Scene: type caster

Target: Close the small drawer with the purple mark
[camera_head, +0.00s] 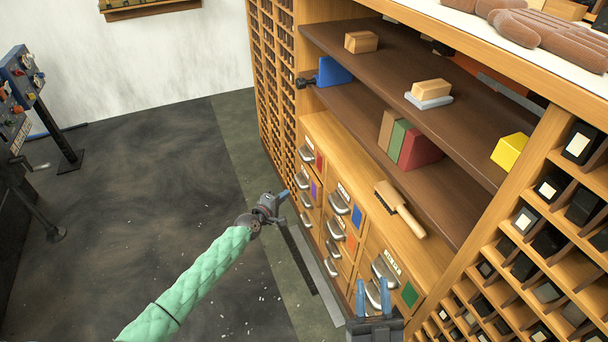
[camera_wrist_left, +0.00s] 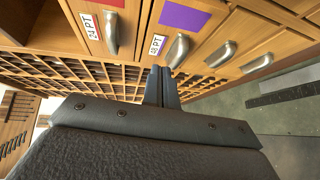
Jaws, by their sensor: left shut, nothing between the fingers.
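The small drawer with the purple mark (camera_head: 314,190) is in the left column of drawers, below the one with a red mark. My left gripper (camera_head: 283,196) is shut and empty, just left of the drawer column. In the wrist view its fingertips (camera_wrist_left: 161,70) appear just below the label, contact unclear. My right gripper (camera_head: 373,286) is open and empty before the green-marked drawer.
Other drawers have red (camera_head: 319,160), blue (camera_head: 357,216) and green (camera_head: 409,294) marks. A brush (camera_head: 400,209) lies on the ledge above them. Shelves hold blocks and books (camera_head: 408,142). Open floor (camera_head: 150,170) lies left of the cabinet. A dark stand (camera_head: 65,150) is at far left.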

